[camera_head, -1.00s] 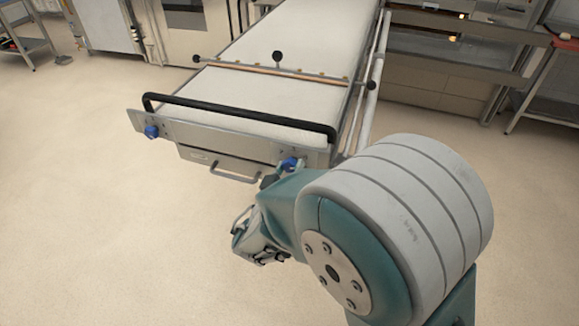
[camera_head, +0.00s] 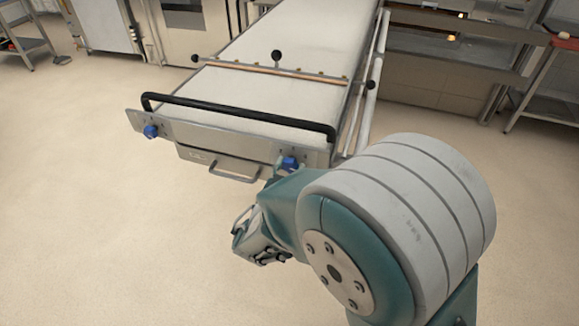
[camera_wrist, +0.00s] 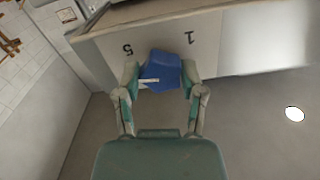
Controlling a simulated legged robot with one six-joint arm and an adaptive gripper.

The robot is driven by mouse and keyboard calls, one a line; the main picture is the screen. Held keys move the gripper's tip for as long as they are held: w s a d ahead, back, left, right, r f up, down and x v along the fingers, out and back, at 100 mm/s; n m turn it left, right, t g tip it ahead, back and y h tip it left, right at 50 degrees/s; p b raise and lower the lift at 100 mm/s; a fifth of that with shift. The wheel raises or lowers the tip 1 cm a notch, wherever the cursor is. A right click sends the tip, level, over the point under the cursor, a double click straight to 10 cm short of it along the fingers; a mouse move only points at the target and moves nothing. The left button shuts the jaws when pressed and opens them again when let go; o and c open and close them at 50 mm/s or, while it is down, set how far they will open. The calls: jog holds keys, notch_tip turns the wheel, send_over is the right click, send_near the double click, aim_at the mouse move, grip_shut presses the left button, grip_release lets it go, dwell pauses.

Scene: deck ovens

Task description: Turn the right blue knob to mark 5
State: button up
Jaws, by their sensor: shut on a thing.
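The right blue knob (camera_wrist: 160,70) sits on the steel front panel (camera_wrist: 205,45) between the marks 1 and 5, which appear upside down in the wrist view. A white pointer line on the knob's face lies nearly level, pointing left in that view, below the 5. My gripper (camera_wrist: 160,88) is shut on the knob, with one finger on each side. The left blue knob (camera_head: 151,131) is at the panel's other end.
A long white loader belt (camera_head: 262,95) with a black push bar (camera_head: 240,113) stretches back from the panel. A metal handle (camera_head: 235,171) hangs below it. Deck ovens (camera_head: 430,80) stand behind at right. The floor (camera_head: 90,220) at left is clear.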

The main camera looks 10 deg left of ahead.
jog(key=shift+a+r, duration=0.2)
jog(key=shift+r, duration=0.05)
jog(key=o, duration=1.2)
jog(key=shift+a+f, duration=0.1)
jog(key=shift+f, duration=0.05)
jog(key=shift+s, duration=0.45)
jog(key=s, duration=0.7)
jog(key=s+a, duration=0.1)
jog(key=s, duration=0.3)
jog(key=shift+f, duration=0.1)
jog(key=shift+c, duration=0.3)
